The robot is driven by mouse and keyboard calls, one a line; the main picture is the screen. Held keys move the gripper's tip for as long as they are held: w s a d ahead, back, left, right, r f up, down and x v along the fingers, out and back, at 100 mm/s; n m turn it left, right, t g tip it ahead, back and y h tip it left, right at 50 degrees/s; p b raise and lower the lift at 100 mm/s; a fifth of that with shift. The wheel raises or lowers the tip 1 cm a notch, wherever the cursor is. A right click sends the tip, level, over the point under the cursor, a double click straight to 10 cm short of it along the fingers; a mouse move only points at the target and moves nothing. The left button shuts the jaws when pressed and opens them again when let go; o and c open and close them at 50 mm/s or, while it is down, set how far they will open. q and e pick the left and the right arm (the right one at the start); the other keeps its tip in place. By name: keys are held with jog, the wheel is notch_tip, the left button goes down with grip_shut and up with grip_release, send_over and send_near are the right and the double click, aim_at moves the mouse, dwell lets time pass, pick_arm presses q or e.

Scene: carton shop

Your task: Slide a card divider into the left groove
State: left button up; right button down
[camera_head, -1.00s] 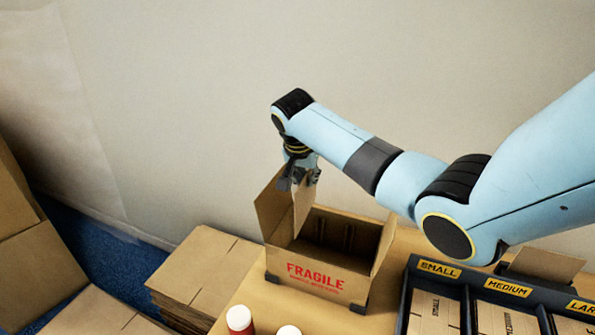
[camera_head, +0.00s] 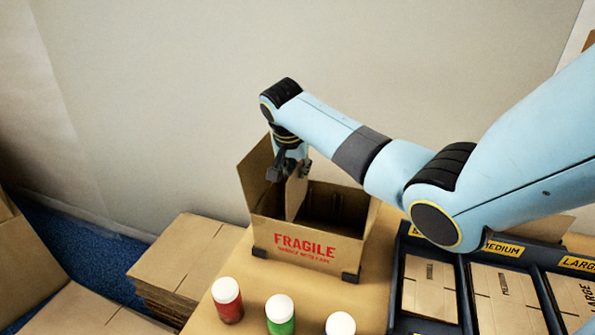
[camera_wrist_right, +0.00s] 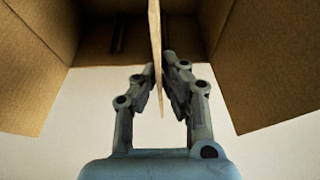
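The open carton (camera_head: 268,238) marked FRAGILE stands on the bench with its flaps up. My right gripper (camera_head: 291,171) points down over the carton's left part. It is shut on a card divider (camera_head: 296,193), whose lower part is inside the carton opening. In the right wrist view the divider (camera_wrist_right: 155,40) runs edge-on between the fingers (camera_wrist_right: 160,88). Dark strips show on the carton's inner wall there, one left of the divider (camera_wrist_right: 118,33). Whether the divider's lower edge is in the left groove is hidden. My left gripper is out of view.
A dark rack (camera_head: 395,290) with SMALL, MEDIUM and LARGE slots of flat cards stands at the right. Bottles with white caps stand in front: red (camera_head: 228,309), green (camera_head: 281,323) and another cap (camera_head: 340,325). Flat cartons (camera_head: 180,262) are stacked at the left.

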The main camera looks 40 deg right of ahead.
aim_at(298, 196)
jog(key=shift+f+b, duration=0.7)
jog(key=shift+f, duration=0.2)
jog(key=shift+f+b, duration=0.35)
jog(key=shift+b, duration=0.05)
jog(key=shift+f+b, duration=0.3)
jog(key=shift+f, duration=0.3)
jog(key=shift+f+b, duration=0.4)
jog(key=shift+f, duration=0.35)
jog(key=shift+f+b, duration=0.85)
jog(key=shift+f, duration=0.65)
pick_arm(q)
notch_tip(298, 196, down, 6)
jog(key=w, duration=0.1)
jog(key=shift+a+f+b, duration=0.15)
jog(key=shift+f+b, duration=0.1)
jog(key=shift+b, duration=0.1)
pick_arm(e)
jog(key=shift+f, duration=0.85)
jog(key=c, duration=1.4)
grip_release()
